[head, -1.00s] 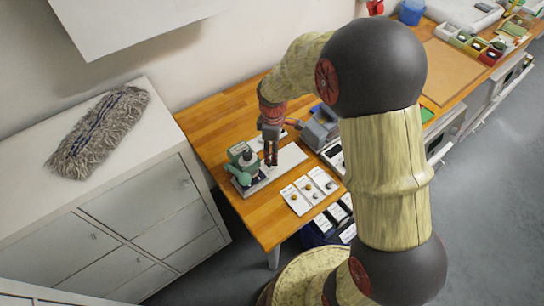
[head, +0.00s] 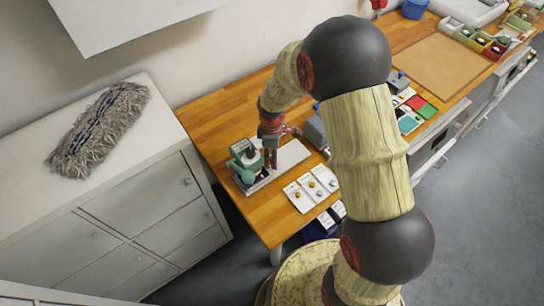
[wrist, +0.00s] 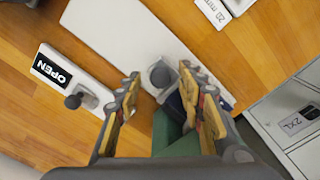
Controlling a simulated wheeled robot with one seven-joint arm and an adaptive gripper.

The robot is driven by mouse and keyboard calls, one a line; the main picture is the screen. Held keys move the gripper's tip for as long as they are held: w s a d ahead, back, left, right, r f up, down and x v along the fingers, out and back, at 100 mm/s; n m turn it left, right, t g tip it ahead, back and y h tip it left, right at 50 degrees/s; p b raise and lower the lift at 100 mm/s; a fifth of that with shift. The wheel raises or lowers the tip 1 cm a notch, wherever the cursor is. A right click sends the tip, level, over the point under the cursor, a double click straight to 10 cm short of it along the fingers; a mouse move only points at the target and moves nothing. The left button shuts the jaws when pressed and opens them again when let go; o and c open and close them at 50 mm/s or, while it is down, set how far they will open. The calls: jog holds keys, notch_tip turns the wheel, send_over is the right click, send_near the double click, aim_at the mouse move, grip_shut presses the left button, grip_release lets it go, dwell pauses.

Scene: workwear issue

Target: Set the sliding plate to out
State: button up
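A green press-like device (head: 243,152) stands near the left end of the wooden table, on a long white base (head: 292,153). In the wrist view, the white base (wrist: 118,32) runs up to the left, and a grey round knob (wrist: 160,74) sits over it beside a dark blue piece (wrist: 174,103) and a green part (wrist: 172,138). I take the dark piece to be the sliding plate, but cannot tell surely. My gripper (head: 270,166) is over the base beside the device. In the wrist view, my gripper (wrist: 160,82) is open, with the knob between its fingertips; contact is unclear.
A label reading OPEN (wrist: 51,69) and a black ball knob (wrist: 73,101) lie left of my fingers. White cards with small knobs (head: 311,189) lie at the table's front. A grey box (head: 314,131) stands to the right. A cabinet with a mop head (head: 100,130) is left.

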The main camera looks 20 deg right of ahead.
jog(key=shift+c, duration=1.1)
jog(key=c, duration=0.7)
grip_shut()
